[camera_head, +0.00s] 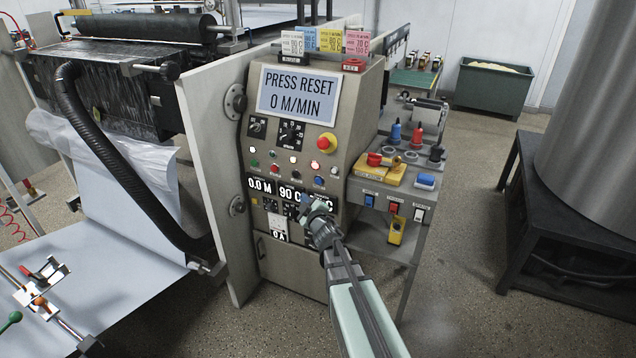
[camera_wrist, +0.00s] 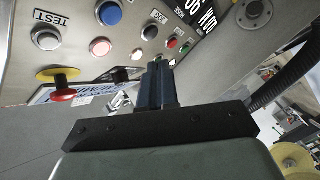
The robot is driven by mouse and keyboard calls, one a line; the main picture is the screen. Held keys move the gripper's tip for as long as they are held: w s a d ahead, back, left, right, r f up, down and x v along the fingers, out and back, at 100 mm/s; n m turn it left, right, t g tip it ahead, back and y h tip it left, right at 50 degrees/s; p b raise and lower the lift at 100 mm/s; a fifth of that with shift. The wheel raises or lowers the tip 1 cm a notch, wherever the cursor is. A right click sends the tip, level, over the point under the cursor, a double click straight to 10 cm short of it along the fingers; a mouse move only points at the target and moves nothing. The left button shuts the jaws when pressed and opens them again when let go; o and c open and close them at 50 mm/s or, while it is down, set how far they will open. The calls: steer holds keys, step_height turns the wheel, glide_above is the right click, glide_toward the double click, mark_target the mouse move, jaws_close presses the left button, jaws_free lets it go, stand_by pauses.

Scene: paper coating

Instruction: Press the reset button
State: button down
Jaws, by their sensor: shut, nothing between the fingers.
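The control panel (camera_head: 300,125) stands in the middle of the head view, with a display (camera_head: 298,94) reading "PRESS RESET 0 M/MIN". I cannot read which one is labelled reset. My gripper (camera_head: 306,201) is in front of the lower panel, below the button rows.
A red emergency knob on yellow (camera_head: 327,142) sticks out above the buttons. A side console (camera_head: 385,200) with switches adjoins the panel on the right. A black hose (camera_head: 110,150) runs left of the upright plate. A dark table (camera_head: 570,235) stands further right.

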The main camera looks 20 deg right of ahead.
steer(key=shift+w+d, duration=2.6)
steer(key=shift+w, duration=0.05)
steer(key=shift+w+d, duration=0.3)
stand_by(0.3)
steer(key=shift+w+d, duration=0.25)
stand_by(0.9)
steer(key=shift+s+a, duration=0.1)
steer(key=shift+s, duration=0.05)
steer(key=shift+s+a, duration=0.45)
stand_by(0.5)
steer(key=shift+s+a, duration=1.75)
steer(key=shift+a, duration=0.05)
